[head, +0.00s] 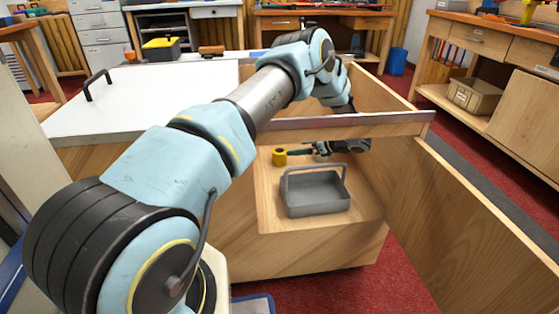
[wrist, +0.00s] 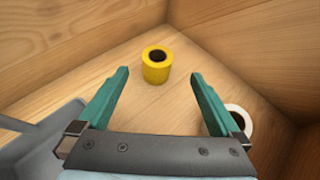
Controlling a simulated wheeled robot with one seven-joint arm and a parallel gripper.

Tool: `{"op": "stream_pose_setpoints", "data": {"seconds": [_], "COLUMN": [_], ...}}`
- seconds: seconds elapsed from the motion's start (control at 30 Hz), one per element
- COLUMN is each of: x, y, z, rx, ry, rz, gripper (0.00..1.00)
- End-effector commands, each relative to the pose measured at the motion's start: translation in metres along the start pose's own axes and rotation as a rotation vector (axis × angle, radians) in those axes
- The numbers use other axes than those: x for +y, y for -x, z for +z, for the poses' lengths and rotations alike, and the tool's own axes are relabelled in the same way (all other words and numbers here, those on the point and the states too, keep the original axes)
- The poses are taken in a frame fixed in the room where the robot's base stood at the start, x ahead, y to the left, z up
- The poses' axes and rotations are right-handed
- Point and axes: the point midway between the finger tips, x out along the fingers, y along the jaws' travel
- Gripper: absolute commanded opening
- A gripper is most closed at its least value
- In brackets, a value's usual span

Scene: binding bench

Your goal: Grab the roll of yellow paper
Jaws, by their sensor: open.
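The roll of yellow paper (wrist: 156,70) stands upright on the wooden floor of a cabinet compartment, its dark round hole facing up. In the head view the yellow roll (head: 279,157) shows just left of my gripper's fingertips. My gripper (wrist: 158,76) is open, with its two green fingers spread on either side of the line to the roll. The roll lies ahead of the fingertips, between them in the wrist view, and nothing is held. In the head view my gripper (head: 298,153) reaches into the compartment, pointing left, partly hidden by the cabinet rail.
A grey metal tray with a handle (head: 318,196) stands in front of my gripper on the compartment floor. A white roll (wrist: 238,118) lies beside the right finger. Wooden walls close in behind the yellow roll. A wooden rail (head: 345,126) crosses above, and an open door (head: 470,215) stands at right.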

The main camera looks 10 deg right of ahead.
Motion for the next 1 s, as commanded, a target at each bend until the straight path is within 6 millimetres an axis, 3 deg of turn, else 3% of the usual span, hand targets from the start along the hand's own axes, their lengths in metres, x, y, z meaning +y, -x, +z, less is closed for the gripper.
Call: {"op": "stream_pose_setpoints", "data": {"seconds": [0.1,0.37,0.6,0.87,1.0], "x": [0.001,0.002,0.005,0.004,0.004], "y": [-0.021,-0.042,-0.076,-0.082,-0.081], "z": [-0.001,-0.001,-0.002,-0.002,-0.002], "rx": [0.001,0.000,0.000,0.000,0.000], "ry": [0.000,-0.003,-0.001,-0.003,-0.003], "rz": [0.002,0.000,0.000,-0.002,-0.002], "gripper": [1.00,1.00,1.00,1.00,0.86]}}
